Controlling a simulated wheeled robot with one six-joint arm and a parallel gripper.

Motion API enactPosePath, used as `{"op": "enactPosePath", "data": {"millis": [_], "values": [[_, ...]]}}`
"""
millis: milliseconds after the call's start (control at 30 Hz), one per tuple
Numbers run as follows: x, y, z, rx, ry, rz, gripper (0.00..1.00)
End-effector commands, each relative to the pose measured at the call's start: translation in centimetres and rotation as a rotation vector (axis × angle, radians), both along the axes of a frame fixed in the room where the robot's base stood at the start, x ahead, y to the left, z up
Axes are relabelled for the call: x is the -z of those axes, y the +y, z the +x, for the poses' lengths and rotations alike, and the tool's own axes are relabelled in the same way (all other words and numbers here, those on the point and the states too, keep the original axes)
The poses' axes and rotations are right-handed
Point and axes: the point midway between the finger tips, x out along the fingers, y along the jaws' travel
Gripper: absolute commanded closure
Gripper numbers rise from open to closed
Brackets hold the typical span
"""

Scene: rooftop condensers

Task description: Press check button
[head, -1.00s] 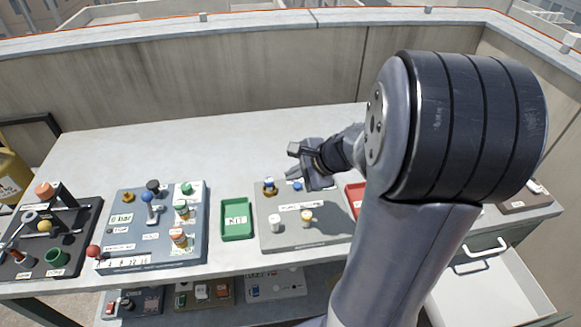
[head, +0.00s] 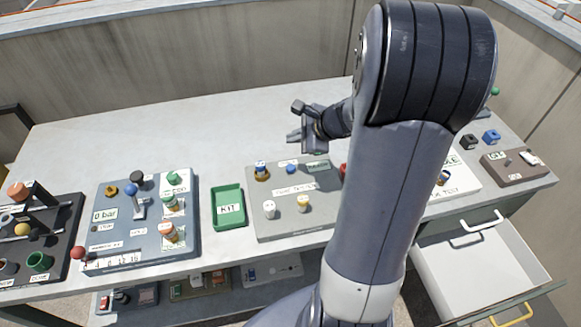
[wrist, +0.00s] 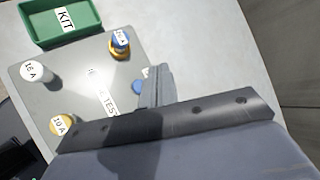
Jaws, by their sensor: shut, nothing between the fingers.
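A grey tester panel (head: 265,226) lies on the table, its label only partly readable. A small blue button (head: 291,169) sits near its far edge, beside a greenish display (head: 317,166). No button label reading "check" is legible. My gripper (head: 293,137) is shut and empty, above and beyond the panel's far edge, apart from the button. In the wrist view the closed fingers (wrist: 158,84) partly cover the blue button (wrist: 138,85).
A green KIT tray (head: 228,207) and a blue-grey gauge panel (head: 120,240) lie to the left. An open drawer (head: 480,270) juts out at lower right.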

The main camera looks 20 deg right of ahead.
Motion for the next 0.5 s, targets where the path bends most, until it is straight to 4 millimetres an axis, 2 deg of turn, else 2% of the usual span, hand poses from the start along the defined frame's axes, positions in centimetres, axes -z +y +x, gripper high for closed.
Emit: {"op": "enactPosePath", "data": {"millis": [500], "values": [[7.1,0.0,0.0,0.000,0.001,0.001,1.00]]}}
